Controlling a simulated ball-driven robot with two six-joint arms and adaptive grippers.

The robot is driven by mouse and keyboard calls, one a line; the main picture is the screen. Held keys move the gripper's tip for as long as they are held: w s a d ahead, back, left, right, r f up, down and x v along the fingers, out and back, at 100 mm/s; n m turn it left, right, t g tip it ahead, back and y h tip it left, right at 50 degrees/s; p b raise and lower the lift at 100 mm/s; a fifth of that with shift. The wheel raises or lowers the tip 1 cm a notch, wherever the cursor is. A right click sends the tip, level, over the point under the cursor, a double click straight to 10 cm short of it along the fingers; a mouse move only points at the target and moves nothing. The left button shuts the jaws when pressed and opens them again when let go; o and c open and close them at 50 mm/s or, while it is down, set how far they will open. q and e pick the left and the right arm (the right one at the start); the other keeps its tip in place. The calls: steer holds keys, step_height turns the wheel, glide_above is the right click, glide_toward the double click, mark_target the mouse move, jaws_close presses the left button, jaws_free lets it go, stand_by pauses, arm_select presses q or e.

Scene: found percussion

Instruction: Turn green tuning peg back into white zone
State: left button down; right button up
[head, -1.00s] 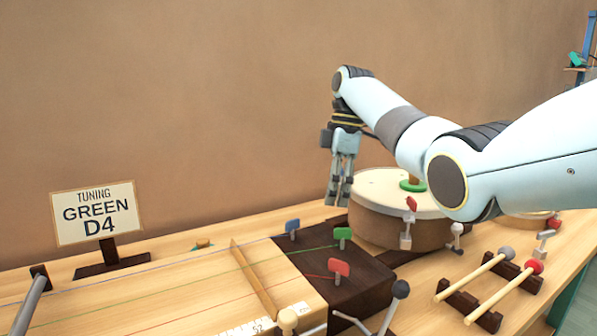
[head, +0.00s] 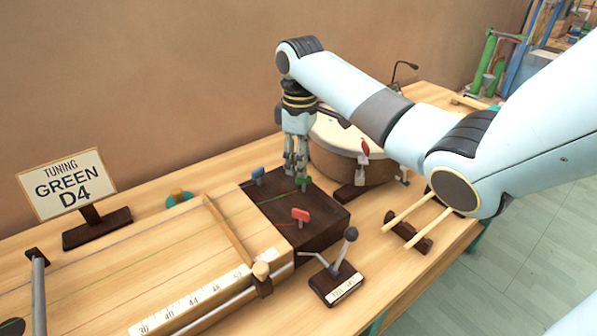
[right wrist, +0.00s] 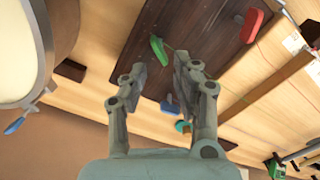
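The green tuning peg (head: 303,184) stands on the dark brown block at the end of the stringed board, partly hidden by my right gripper (head: 299,178). In the right wrist view the green peg (right wrist: 158,50) shows beyond the gap between the fingertips. My right gripper (right wrist: 163,68) points down over the peg, open and empty; I cannot tell if a finger touches it. The blue peg (head: 258,175) and red peg (head: 300,216) stand on the same block (head: 322,238). A white zone for the peg cannot be made out. My left gripper is out of view.
A drum (head: 335,140) stands just behind and right of the block. A sign reading "TUNING GREEN D4" (head: 68,186) stands at the left. A small lever on a dark base (head: 337,283) is in front, and wooden sticks (head: 408,209) lie on a rack to the right.

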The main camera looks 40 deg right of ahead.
steer(key=shift+f, duration=1.8)
